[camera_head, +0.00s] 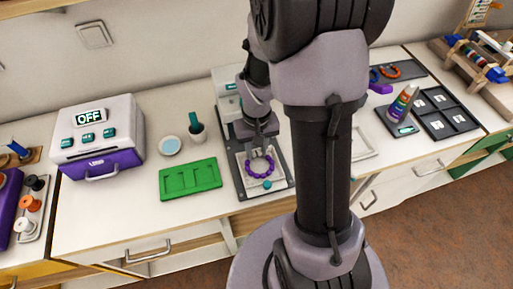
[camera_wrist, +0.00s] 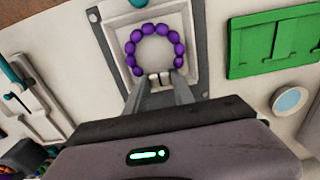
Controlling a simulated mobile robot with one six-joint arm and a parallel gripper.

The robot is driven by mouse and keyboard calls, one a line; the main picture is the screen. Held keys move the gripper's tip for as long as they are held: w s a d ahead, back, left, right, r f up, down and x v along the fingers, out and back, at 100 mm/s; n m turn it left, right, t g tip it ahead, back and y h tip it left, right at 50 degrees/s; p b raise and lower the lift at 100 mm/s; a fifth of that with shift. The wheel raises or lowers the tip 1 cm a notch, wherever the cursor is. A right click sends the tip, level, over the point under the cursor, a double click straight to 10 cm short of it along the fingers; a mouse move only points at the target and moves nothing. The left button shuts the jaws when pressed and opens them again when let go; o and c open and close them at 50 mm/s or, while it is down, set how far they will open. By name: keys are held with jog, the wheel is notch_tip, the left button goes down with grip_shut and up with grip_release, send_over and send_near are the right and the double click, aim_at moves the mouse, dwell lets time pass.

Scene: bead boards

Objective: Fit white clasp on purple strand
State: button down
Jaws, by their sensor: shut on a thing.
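The purple strand (camera_head: 248,172) lies as an open ring of beads on a pale plate of the grey bead board (camera_head: 243,191). It also shows in the wrist view (camera_wrist: 130,47), with its gap facing my gripper. My gripper (camera_wrist: 160,80) is shut on the white clasp (camera_wrist: 160,78), a small pale piece at the strand's gap, between the two end beads. I cannot tell whether the clasp touches those beads. In the head view my gripper (camera_head: 258,146) is over the far side of the ring and the clasp is not clear.
A teal ball (camera_head: 267,185) sits at the board's near edge. A white and purple box marked OFF (camera_head: 97,135) stands further left.

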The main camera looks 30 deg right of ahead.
aim_at(256, 152)
jog(key=shift+s+a+f+b, duration=0.15)
jog(key=shift+s+f+b, duration=0.5)
jog(key=shift+f, duration=0.1)
dwell(0.8)
jog(key=c, duration=1)
grip_release()
jog(key=shift+c, duration=1.3)
jog(key=shift+w+r+p, duration=0.3)
jog(key=shift+r+p, duration=0.25)
jog(key=shift+p, duration=0.05)
jog(key=r+p, duration=0.1)
jog(key=r, duration=0.1)
jog(key=r+p, duration=0.4)
jog(key=shift+w+r, duration=0.15)
jog(key=shift+w, duration=0.15)
jog(key=s+a+r+t, duration=0.1)
jog(key=a+r, duration=0.2)
jog(key=r, duration=0.4)
jog(key=s+a+r+t, duration=0.1)
jog(key=a+r+t, duration=0.15)
jog(key=r, duration=0.35)
jog(key=s+a+r+t+y, duration=0.1)
jog(key=s+a+r, duration=0.3)
jog(key=s+a+r+m+t+y, duration=0.1)
jog(key=s+a+r, duration=0.3)
jog(key=s+r, duration=0.1)
jog(key=shift+a, duration=0.4)
